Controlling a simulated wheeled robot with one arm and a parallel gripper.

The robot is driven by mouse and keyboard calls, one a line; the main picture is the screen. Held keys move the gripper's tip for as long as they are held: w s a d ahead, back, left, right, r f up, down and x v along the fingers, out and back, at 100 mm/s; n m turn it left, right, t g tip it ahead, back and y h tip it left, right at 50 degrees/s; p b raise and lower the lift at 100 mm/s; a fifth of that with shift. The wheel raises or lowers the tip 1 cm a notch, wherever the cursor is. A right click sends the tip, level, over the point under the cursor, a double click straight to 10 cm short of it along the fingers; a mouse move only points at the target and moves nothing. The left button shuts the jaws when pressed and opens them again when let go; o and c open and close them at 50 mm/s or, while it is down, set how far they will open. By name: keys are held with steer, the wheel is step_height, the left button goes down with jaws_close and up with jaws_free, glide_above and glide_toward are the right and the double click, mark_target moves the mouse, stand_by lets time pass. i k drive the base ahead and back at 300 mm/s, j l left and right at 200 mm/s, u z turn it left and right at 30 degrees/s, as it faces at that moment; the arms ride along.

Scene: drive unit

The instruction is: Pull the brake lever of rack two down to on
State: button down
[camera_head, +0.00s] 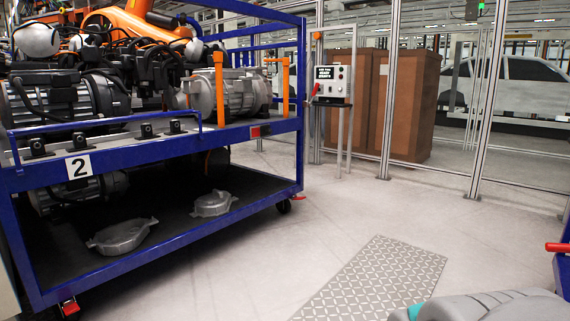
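Rack two (155,155) is a blue frame cart on the left with a white "2" plate (79,166) on its side. A small red lever (69,306) sits at the caster below its near corner, at the bottom edge of the picture. Another small red piece (299,197) shows by the black caster at the cart's far right corner. I cannot tell whether either is up or down. A grey and teal rounded part of my arm shows at the bottom right. My gripper's fingers are not in view, and nothing of mine touches the rack.
Rack two carries motors above and two grey castings (122,236) below. A checkered metal plate (378,280) lies on the open pale floor. Another blue frame (562,265) with a red handle (557,247) stands at the right edge. A control box (333,84) and fence stand behind.

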mark_target(316, 87)
steer(key=i, duration=4.4)
steer(key=z, duration=0.2)
